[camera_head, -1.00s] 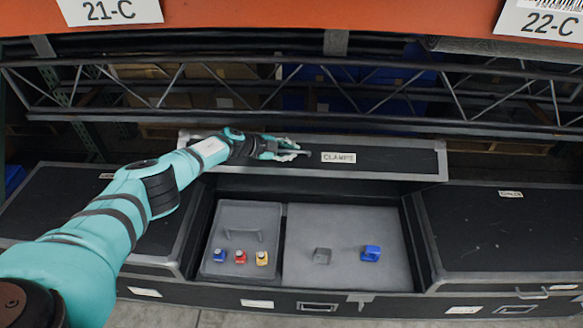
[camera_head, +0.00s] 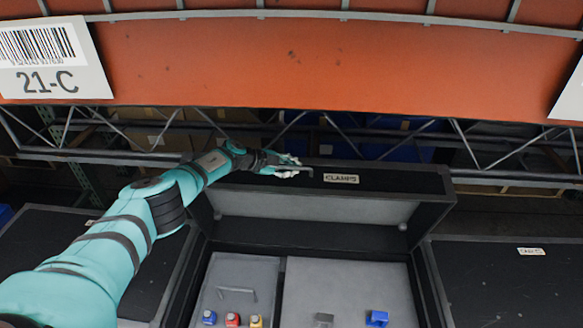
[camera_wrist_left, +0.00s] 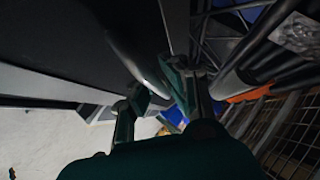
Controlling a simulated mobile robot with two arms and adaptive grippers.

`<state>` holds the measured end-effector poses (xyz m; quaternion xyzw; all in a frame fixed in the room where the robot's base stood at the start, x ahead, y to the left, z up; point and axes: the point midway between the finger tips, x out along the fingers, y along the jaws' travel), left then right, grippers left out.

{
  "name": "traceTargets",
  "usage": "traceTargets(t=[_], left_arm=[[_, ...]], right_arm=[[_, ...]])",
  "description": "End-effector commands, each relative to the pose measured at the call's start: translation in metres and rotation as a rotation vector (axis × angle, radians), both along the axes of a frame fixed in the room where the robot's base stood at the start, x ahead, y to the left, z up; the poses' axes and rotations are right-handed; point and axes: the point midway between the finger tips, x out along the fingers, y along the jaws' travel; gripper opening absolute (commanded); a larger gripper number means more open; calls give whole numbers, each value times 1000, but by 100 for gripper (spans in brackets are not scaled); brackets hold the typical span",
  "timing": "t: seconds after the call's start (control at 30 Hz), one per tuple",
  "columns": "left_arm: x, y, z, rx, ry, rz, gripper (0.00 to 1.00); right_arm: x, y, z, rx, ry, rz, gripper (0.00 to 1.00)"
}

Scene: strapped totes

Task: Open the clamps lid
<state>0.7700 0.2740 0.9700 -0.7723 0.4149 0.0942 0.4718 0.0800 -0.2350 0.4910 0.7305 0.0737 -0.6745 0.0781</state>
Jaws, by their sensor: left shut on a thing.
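The clamps lid (camera_head: 402,180), a black panel with a white CLAMPS label (camera_head: 342,178), stands raised above the open middle case. Its paler inner side shows below the labelled part. My left gripper (camera_head: 290,170) is at the lid, left of the label, shut on what looks like a grey handle bar. In the left wrist view the gripper (camera_wrist_left: 157,92) has its two fingers around a bar (camera_wrist_left: 137,62) beside the dark lid; the exact contact is partly hidden. My right gripper is not in view.
The open case holds a grey tray (camera_head: 240,272) with blue, red and yellow pieces, and a grey panel with a grey piece and a blue piece (camera_head: 377,318). Closed black cases flank it. An orange rack beam (camera_head: 300,60) and metal trusses stand behind, close to the lid.

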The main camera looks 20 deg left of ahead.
Motion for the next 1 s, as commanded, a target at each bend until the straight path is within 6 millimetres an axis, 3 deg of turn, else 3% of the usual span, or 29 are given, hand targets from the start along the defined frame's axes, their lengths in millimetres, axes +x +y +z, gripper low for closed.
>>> traceTargets(t=[0.1, 0.13, 0.23, 0.67, 1.0], left_arm=[[-2, -2, -1, 3, 2, -10, 0], [-2, -2, -1, 3, 2, -10, 10], [-1, -2, -1, 2, 2, -9, 21], [-4, 1, 0, 1, 3, -7, 21], [-29, 27, 21, 5, 3, -4, 21]], right_arm=[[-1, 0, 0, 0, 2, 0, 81], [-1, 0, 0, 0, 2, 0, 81], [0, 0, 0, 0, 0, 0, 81], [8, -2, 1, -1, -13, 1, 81], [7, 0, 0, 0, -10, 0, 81]])
